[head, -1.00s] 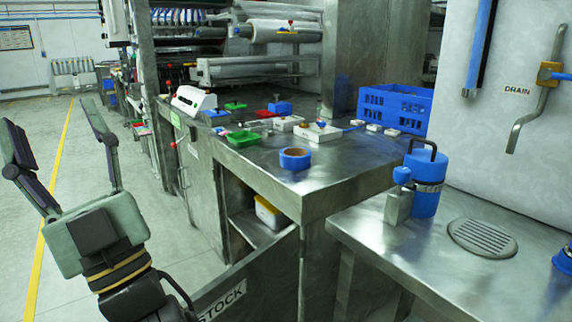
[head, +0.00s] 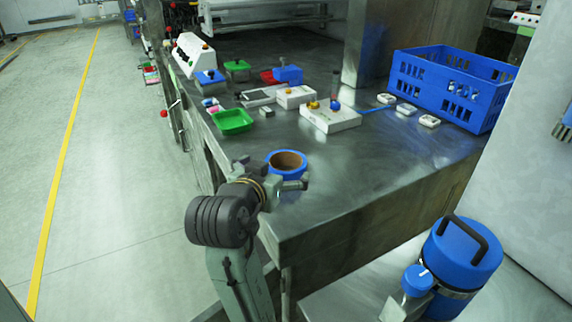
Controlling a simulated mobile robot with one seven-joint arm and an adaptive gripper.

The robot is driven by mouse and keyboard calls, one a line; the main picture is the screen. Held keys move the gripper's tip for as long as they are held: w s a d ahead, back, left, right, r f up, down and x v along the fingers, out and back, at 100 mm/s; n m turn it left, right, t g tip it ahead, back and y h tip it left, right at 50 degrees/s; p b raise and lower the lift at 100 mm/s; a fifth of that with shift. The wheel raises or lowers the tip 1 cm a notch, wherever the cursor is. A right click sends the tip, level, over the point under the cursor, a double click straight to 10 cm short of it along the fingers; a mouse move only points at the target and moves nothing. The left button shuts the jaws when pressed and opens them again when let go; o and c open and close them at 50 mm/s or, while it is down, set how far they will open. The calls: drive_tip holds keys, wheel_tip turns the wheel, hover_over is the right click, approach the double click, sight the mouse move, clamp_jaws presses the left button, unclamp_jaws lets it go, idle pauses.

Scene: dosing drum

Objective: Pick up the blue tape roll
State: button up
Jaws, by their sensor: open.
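The blue tape roll (head: 273,161) lies flat on the steel worktop near its left front edge, with its brown core facing up. My gripper (head: 300,182) is at the worktop edge, right beside the near side of the roll. One finger shows just right of the roll's near rim. The jaws are open. I cannot tell whether the finger touches the roll.
A green tray (head: 232,122) lies behind the roll to the left. A white box with knobs (head: 330,119) stands behind to the right. A blue crate (head: 450,86) is at the back right. The steel worktop (head: 375,175) is clear right of the roll. A blue canister (head: 462,257) stands lower right.

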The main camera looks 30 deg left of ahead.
sight(291, 156)
drive_tip(key=p+x, duration=0.1)
drive_tip(key=x, duration=0.5)
drive_tip(key=shift+w, duration=0.3)
drive_tip(key=shift+c, duration=0.2)
drive_tip(key=c, duration=1.1)
drive_tip(key=shift+c, duration=0.2)
